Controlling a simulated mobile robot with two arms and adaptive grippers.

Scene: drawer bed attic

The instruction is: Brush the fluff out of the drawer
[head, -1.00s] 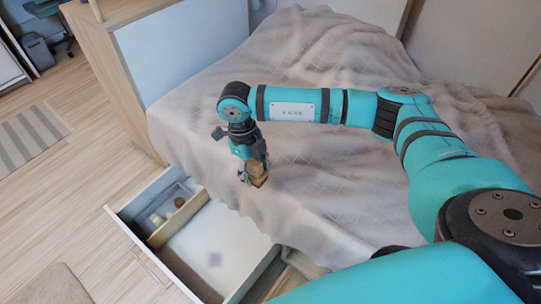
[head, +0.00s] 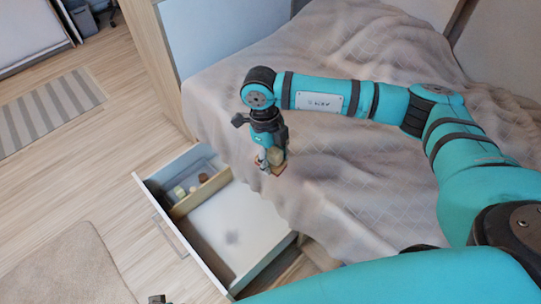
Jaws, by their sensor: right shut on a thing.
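The drawer (head: 182,241) stands pulled out from under the bed, and its inside shows from above. My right gripper (head: 268,160) points down beside the bed's edge, above and to the right of the drawer's divider. It is shut on a small tan brush (head: 278,161), which is partly hidden by the fingers. The brush is apart from the fluff. A small dark tip of my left gripper (head: 157,299) shows at the bottom edge; its jaws cannot be made out.
A wooden divider (head: 201,193) splits the drawer. The smaller compartment holds a few small round items (head: 187,189) and a dark thing. The blanket-covered bed (head: 340,170) rises beside the drawer. Wooden floor, a striped rug (head: 48,112) and a beige mat (head: 70,268) lie to the left.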

